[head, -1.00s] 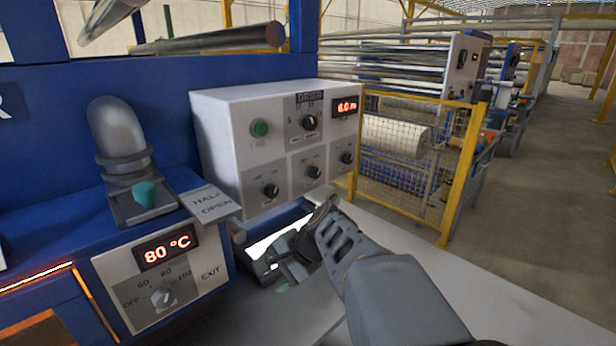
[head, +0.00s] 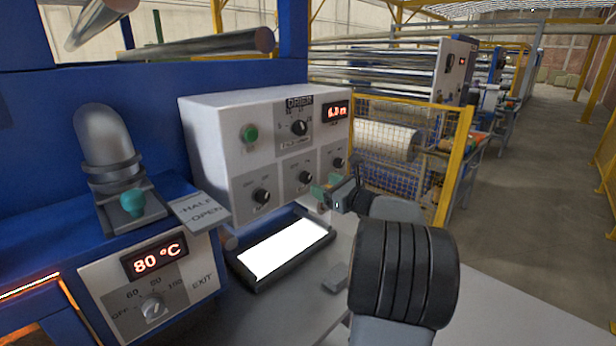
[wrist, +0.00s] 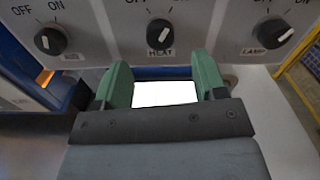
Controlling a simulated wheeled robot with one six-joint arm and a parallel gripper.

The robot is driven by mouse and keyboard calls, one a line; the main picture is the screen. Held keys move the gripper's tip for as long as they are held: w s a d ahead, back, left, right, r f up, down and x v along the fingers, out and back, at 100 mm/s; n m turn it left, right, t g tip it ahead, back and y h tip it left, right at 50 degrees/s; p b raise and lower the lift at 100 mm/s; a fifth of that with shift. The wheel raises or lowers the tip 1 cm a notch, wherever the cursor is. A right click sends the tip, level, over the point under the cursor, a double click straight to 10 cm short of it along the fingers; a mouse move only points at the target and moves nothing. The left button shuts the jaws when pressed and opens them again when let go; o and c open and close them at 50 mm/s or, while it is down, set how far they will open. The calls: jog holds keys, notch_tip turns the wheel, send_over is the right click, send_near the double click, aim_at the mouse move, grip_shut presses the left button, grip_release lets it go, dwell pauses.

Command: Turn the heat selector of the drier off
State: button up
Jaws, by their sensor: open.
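The drier's white control box (head: 240,150) shows on the left-centre of the head view. Its heat selector (head: 305,177) is the middle dark knob of the lower row, labelled HEAT in the wrist view (wrist: 160,34). Its pale pointer leans to the upper right, towards ON. My gripper (head: 326,186) is open and empty, with green fingertips facing the lower panel. In the wrist view the jaws (wrist: 163,82) are spread just below the heat selector, apart from it.
The lamp knob (wrist: 274,33) is to the right of heat, another knob (wrist: 50,39) to the left. A bright lit panel (head: 287,250) lies below the box. An 80 °C exit dial (head: 153,307) and half-open plate (head: 199,209) are on the left. A yellow mesh fence (head: 410,170) stands at right.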

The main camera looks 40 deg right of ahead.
aim_at(309, 179)
jog(key=shift+w+a+p, duration=0.2)
jog(key=shift+w+a, duration=0.05)
jog(key=shift+w, duration=0.9)
jog(key=shift+w+a+p, duration=0.2)
jog(key=shift+w, duration=1)
jog(key=shift+w+a+p, duration=0.2)
jog(key=shift+w+a, duration=0.05)
jog(key=shift+w, duration=0.9)
jog(key=c, duration=0.9)
